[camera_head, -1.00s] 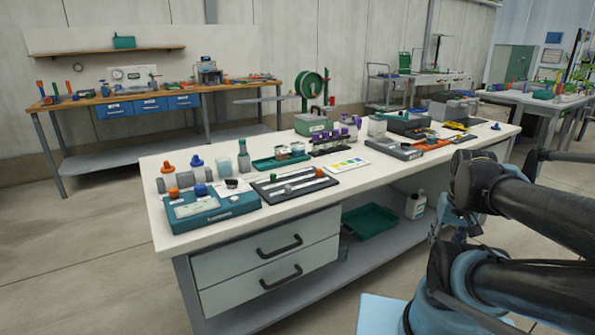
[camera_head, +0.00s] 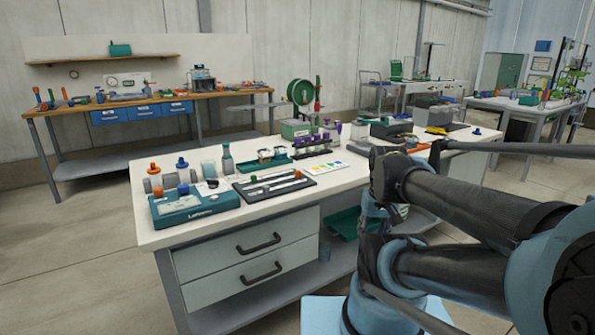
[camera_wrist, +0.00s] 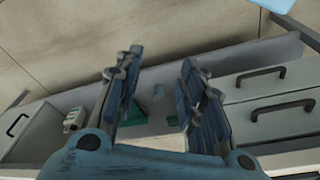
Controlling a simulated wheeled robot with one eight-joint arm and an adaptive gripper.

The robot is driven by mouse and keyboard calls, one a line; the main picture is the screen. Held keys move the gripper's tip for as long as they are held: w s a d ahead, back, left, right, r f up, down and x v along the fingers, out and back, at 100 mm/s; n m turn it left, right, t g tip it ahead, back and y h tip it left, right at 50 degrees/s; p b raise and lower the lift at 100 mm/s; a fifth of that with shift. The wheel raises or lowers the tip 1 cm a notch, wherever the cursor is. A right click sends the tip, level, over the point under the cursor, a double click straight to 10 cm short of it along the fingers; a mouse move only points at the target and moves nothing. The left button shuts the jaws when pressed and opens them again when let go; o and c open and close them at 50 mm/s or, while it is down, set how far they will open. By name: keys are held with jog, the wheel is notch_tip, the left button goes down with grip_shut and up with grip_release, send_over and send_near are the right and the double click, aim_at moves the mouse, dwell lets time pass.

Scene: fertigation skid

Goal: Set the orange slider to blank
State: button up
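A black panel (camera_head: 262,193) with pale slider rails lies flat near the front edge of the white bench. A small orange-red knob (camera_head: 298,174) sits toward the right end of one rail; it looks like the orange slider. A dark greenish knob (camera_head: 253,179) sits farther left on the panel. Any lettering such as "blank" is too small to read. My gripper (camera_wrist: 160,85) is open and empty in the wrist view, over the bench's drawer side and lower shelf, away from the panel. In the head view, my arm fills the right side and the fingers cannot be made out.
A teal instrument (camera_head: 195,206) with orange and blue knobs stands left of the panel. Drawers (camera_head: 246,244) face the front.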

jog(key=w+a+r+n, duration=0.25)
jog(key=w+r, duration=0.35)
jog(key=r, duration=0.3)
notch_tip(320, 180, up, 15)
jog(key=n+g, duration=0.2)
jog(key=n, duration=0.2)
send_over(298, 173)
jog(key=w, duration=0.2)
jog(key=f, duration=1.7)
jog(key=shift+s, duration=0.3)
jog(key=shift+c, duration=0.3)
grip_shut()
